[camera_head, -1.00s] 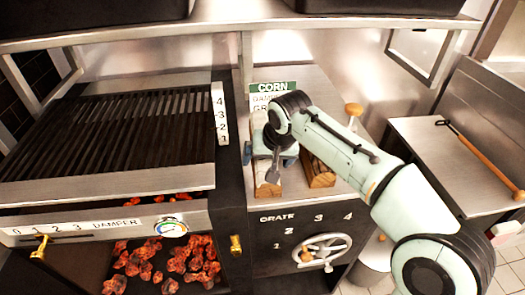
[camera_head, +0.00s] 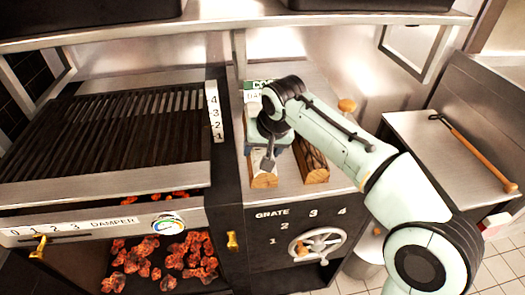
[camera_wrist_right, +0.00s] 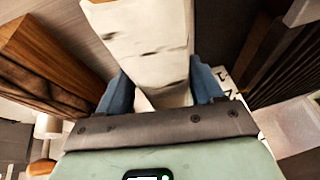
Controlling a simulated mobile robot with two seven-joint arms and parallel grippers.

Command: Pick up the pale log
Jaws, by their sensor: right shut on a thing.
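The pale log (camera_head: 264,180) lies on the steel counter beside the grill, its sawn end toward me. My right gripper (camera_head: 268,150) is over it from above, hiding much of its length in the head view. In the right wrist view, the pale log (camera_wrist_right: 150,50) has white bark with dark marks. It runs between the two blue fingers of my right gripper (camera_wrist_right: 163,88), which is shut on it. The log still appears to rest on the counter. My left gripper is not in view.
A darker-barked log (camera_head: 314,172) lies just right of the pale one; it also shows in the right wrist view (camera_wrist_right: 45,55). The grill grate (camera_head: 110,125) and glowing coals (camera_head: 165,260) are on the left. A handwheel (camera_head: 317,243) is below. A shelf (camera_head: 250,28) spans above.

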